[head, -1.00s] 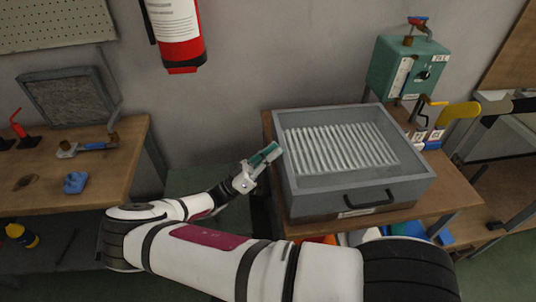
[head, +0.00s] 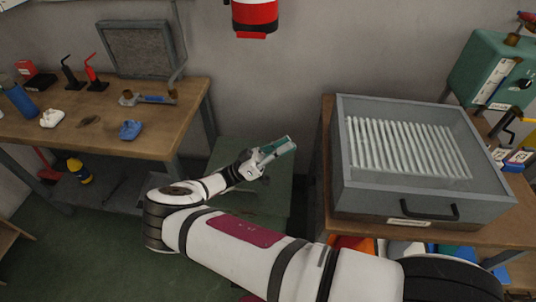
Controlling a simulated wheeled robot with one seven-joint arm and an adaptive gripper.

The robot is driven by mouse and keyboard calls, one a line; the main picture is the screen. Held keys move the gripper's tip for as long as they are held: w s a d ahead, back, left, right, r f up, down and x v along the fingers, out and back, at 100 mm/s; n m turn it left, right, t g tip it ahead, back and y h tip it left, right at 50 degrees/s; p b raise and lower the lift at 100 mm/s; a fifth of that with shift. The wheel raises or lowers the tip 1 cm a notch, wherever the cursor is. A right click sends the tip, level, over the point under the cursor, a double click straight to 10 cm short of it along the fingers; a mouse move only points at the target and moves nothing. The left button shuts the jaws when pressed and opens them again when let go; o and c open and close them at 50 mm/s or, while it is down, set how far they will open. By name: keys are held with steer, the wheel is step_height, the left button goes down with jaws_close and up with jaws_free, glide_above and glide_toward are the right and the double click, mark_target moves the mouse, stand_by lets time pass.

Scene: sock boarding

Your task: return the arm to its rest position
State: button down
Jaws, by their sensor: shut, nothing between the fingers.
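My gripper (head: 276,149) is at the end of my white arm, near the middle of the head view. It is shut, with nothing seen between its teal-tipped fingers. It is in the air over a low green surface, between the left workbench and the grey drawer-like box, and it appears clear of both. My arm reaches in from the lower right and bends back near the middle left.
A grey box (head: 368,199) with white ribs inside stands on a wooden table at right. The wooden workbench (head: 167,141) at left holds a blue item (head: 131,130) and several tools. A fire extinguisher (head: 254,16) hangs on the wall. Green floor (head: 95,250) is open at lower left.

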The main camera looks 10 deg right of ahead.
steer(key=w+b+v, duration=0.1)
steer(key=b+v, duration=0.1)
steer(key=v, duration=0.3)
steer(key=s+d+r+n+g+y+p, duration=0.1)
steer(key=s+d+r+n+g+y, duration=0.25)
steer(key=d+r+y, duration=0.35)
steer(key=s+d+r+n+g+y+p, duration=0.1)
steer(key=s+d+r+n+g+y, duration=0.1)
steer(key=s+d+r+y, duration=0.4)
steer(key=s+a+r+n+t+y+p, duration=0.1)
steer(key=s+a+r+n+t+y, duration=0.1)
steer(key=s+r+n+t+y, duration=0.8)
steer(key=shift+s+r+t+y, duration=1.2)
steer(key=shift+s+r, duration=1.9)
steer(key=shift+s, duration=0.65)
